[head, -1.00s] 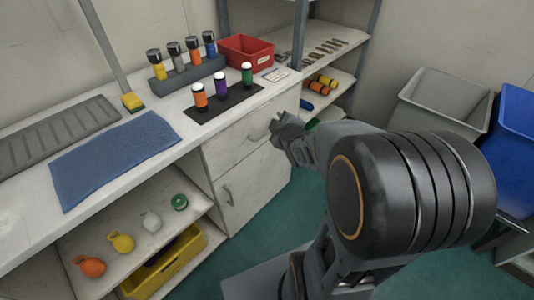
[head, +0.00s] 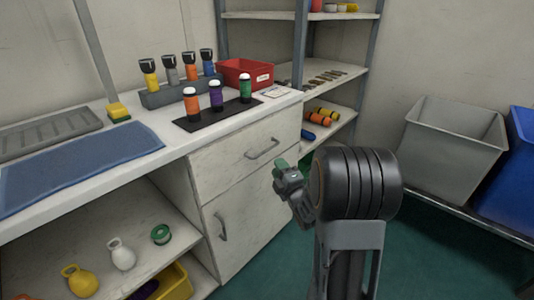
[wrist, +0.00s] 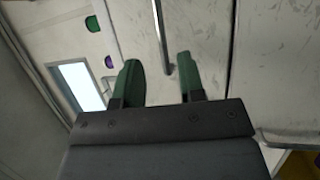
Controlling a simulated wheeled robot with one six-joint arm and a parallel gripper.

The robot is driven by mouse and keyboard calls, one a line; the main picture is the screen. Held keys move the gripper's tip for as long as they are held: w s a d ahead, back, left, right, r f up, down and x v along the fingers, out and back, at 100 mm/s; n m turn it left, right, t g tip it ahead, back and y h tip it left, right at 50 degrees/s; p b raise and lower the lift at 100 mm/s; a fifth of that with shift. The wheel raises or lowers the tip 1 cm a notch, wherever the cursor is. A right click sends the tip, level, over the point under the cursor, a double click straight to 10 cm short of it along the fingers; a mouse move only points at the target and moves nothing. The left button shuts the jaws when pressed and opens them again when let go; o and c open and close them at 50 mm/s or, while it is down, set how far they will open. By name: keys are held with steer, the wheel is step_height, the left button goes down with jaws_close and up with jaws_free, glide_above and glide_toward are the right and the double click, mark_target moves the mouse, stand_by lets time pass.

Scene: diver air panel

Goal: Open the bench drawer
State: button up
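The bench drawer (head: 238,150) is the upper front of the white cabinet under the counter. It looks shut, flush with the door below it. Its grey bar handle (head: 263,149) is in plain view. My gripper (head: 281,165) is in front of the drawer, a little below and right of the handle in the head view. In the wrist view, the two green fingers of my gripper (wrist: 158,65) are apart with nothing held. The handle (wrist: 161,35) runs up the picture between and beyond the fingertips; I cannot tell whether its lower end lies between them.
The cabinet door (head: 240,220) with its own handle (head: 222,226) is below the drawer. Orange, purple and green bottles stand on a black mat (head: 200,124) on the counter above. A grey bin (head: 455,140) stands at the right. Green floor is free before the cabinet.

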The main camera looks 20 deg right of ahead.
mark_target(267, 151)
steer(key=w, duration=0.3)
steer(key=w+r, duration=0.1)
steer(key=w, duration=0.2)
steer(key=w+b, duration=0.1)
steer(key=w, duration=0.2)
steer(key=shift+a+r, duration=0.15)
steer(key=shift+r, duration=0.15)
jaws_close()
